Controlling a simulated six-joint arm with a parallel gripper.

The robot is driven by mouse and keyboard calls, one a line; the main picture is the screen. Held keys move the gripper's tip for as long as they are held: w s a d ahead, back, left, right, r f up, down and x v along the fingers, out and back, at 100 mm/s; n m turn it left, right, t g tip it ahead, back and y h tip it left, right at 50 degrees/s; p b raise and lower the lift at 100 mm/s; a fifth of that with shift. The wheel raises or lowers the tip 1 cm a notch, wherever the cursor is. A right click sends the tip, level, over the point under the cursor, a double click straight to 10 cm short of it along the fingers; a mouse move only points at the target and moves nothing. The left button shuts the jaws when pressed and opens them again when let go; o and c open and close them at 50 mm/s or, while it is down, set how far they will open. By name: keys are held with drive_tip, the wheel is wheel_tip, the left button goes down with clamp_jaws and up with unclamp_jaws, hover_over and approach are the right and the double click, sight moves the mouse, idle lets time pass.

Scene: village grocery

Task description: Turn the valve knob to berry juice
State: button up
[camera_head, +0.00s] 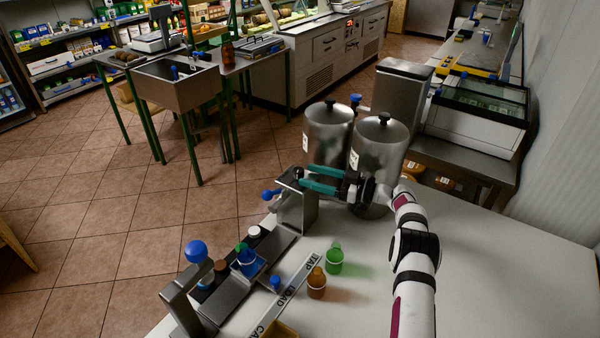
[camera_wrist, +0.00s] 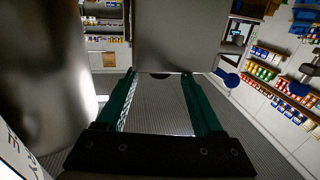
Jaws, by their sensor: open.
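My gripper (camera_head: 306,178) has teal fingers spread apart, pointing left beside the front steel dispenser. A black round knob (camera_head: 298,172) sits at the top of a metal post (camera_head: 297,205), close to the fingertips; contact is unclear. In the wrist view the two teal fingers (camera_wrist: 157,85) are apart with nothing held, and a grey metal block (camera_wrist: 178,40) stands ahead with a dark rounded part (camera_wrist: 160,76) at its lower edge. A blue ball (camera_head: 268,195) is on the post's left side. Two steel dispensers (camera_head: 328,140) (camera_head: 380,145) stand behind. I cannot read which marking the knob faces.
On the white counter (camera_head: 480,260) stand a green bottle (camera_head: 334,262) and an orange bottle (camera_head: 317,284). A metal fixture with a blue ball (camera_head: 196,251) is at the front left. The counter's right part is clear. A large steel cylinder (camera_wrist: 45,60) fills the wrist view's left.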

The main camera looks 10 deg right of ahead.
drive_tip(key=v, duration=1.1)
drive_tip(key=m+t+h, duration=0.5)
approach(302, 174)
drive_tip(key=x, duration=1.1)
drive_tip(key=shift+w+f, duration=0.1)
drive_tip(key=shift+w, duration=0.25)
